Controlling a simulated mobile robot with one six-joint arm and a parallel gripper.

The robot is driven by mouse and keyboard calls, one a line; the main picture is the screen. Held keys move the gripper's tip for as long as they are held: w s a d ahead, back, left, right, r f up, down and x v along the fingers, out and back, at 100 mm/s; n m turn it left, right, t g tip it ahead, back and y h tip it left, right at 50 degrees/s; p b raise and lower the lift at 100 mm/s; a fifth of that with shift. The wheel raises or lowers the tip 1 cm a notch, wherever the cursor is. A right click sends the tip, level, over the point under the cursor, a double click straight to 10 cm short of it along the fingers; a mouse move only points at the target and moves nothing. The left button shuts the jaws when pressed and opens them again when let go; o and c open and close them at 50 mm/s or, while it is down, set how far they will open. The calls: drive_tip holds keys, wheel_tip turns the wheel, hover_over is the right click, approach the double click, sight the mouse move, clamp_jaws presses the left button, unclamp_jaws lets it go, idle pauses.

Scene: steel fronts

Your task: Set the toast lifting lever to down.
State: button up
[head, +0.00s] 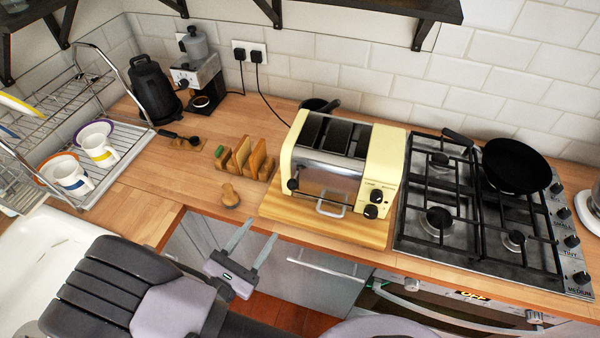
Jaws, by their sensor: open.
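The cream and steel toaster (392,165) stands on a wooden board (375,233) on the worktop, with dark slots on top. A small black knob (293,184) sits at the left end of its front and looks like the lifting lever; its exact height in its travel is too small to tell. Two black dials (373,204) are at the right of the front. My gripper (260,230) is open and empty, in front of the worktop edge. It is left of and nearer than the toaster, apart from it, with its fingers pointing toward the counter.
A coffee machine (199,78) and black kettle (152,90) stand at the back left.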

sight(290, 189)
drive_tip(key=x, duration=1.6)
drive_tip(key=shift+w+d+b, duration=0.1)
drive_tip(key=shift+w+b, duration=0.05)
drive_tip(key=shift+b, duration=0.25)
drive_tip(key=shift+c, duration=0.2)
clamp_jaws()
drive_tip(key=shift+f, duration=0.1)
